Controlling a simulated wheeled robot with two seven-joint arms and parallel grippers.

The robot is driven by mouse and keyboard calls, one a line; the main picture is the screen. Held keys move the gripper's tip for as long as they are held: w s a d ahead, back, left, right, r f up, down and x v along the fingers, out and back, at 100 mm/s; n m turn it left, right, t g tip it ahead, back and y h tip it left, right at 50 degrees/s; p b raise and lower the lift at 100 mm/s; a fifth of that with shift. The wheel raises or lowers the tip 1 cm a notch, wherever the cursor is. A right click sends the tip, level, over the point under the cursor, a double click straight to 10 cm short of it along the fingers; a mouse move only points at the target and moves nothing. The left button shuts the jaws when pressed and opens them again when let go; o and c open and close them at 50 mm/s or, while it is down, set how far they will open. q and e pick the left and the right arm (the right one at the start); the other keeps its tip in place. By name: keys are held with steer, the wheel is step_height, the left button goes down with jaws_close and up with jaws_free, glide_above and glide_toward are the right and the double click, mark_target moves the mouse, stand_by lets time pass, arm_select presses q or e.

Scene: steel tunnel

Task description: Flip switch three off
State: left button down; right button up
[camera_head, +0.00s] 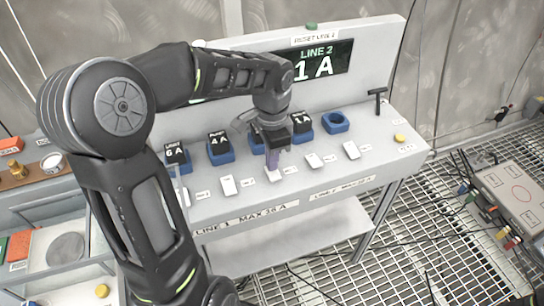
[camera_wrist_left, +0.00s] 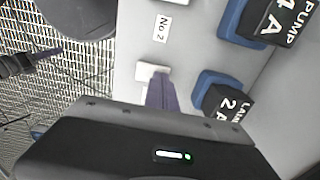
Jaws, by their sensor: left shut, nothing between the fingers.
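My left gripper (camera_head: 272,165) reaches down over the sloped grey switch panel (camera_head: 215,212), its purple fingers shut and empty. In the left wrist view the fingertips (camera_wrist_left: 161,90) are right at a white switch (camera_wrist_left: 152,70) next to the "No 2" label (camera_wrist_left: 160,28); by its place in the row it is switch three. I cannot tell whether they touch it or which way it is tipped. In the head view the fingers mostly hide this switch. What looks like my right gripper (camera_wrist_left: 40,55) shows small and dark in the left wrist view.
Other white switches stand close on both sides, at left (camera_head: 228,186) and right (camera_head: 313,160). Behind the row are blue sockets, several with black plugs such as "4 A" (camera_head: 219,142); one socket (camera_head: 335,122) is empty. The display (camera_head: 322,62) reads "LINE 2 1 A".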

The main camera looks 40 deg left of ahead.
mark_target(274, 172)
arm_select(q)
steer(key=shift+f, duration=0.1)
arm_select(e)
steer(key=shift+r, duration=0.2)
arm_select(q)
steer(key=shift+s+d, duration=0.15)
steer(key=shift+s+d+r, duration=0.25)
steer(key=shift+s+d, duration=0.05)
steer(key=shift+d, duration=0.2)
